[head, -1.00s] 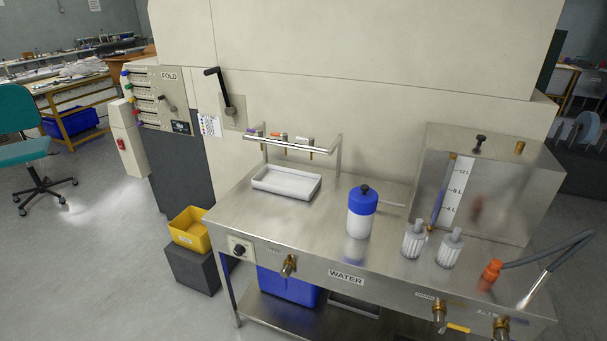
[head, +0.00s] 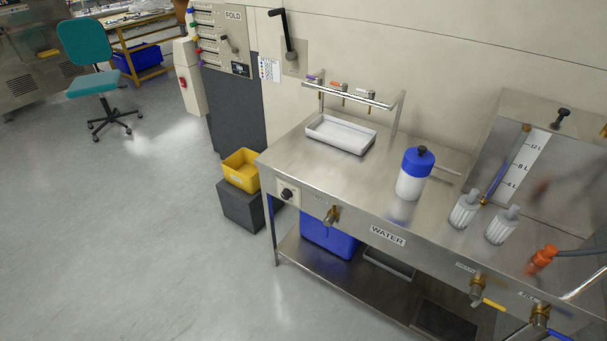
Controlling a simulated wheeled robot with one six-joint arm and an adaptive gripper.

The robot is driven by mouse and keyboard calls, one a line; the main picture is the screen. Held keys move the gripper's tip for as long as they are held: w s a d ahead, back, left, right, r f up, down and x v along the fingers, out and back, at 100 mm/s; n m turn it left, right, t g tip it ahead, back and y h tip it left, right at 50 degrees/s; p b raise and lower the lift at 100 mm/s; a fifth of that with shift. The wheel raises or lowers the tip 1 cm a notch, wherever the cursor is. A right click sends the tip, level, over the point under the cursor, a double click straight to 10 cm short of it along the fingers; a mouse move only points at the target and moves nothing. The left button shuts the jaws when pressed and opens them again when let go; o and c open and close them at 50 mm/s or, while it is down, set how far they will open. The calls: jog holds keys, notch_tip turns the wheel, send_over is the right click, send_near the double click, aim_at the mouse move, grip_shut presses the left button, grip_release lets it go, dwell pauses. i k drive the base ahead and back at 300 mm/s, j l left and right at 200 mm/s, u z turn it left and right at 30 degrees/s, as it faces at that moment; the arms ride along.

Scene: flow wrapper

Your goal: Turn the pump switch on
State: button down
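A black rotary knob on a pale plate (head: 287,194) sits at the left end of the front panel of the steel water bench (head: 280,155). It looks like the pump switch, but its marking is too small to read, and I cannot tell its setting. A brass tap (head: 331,216) is just right of it on the same panel. My gripper is not in view.
A yellow bin (head: 241,170) on a dark grey box (head: 240,207) stands left of the bench. A blue-capped bottle (head: 412,182), a white tray (head: 341,135) and a steel tank (head: 570,130) are on the bench.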

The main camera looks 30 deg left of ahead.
aim_at(286, 195)
jog(key=i+j+u, duration=0.1)
jog(key=j, duration=0.3)
jog(key=i+j, duration=0.1)
jog(key=j, duration=0.35)
jog(key=i+j+u, duration=0.15)
jog(key=j, duration=0.25)
jog(key=i+j+u, duration=0.1)
jog(key=j, duration=0.3)
jog(key=i+j+u, duration=0.1)
jog(key=j, duration=0.3)
jog(key=i, duration=0.05)
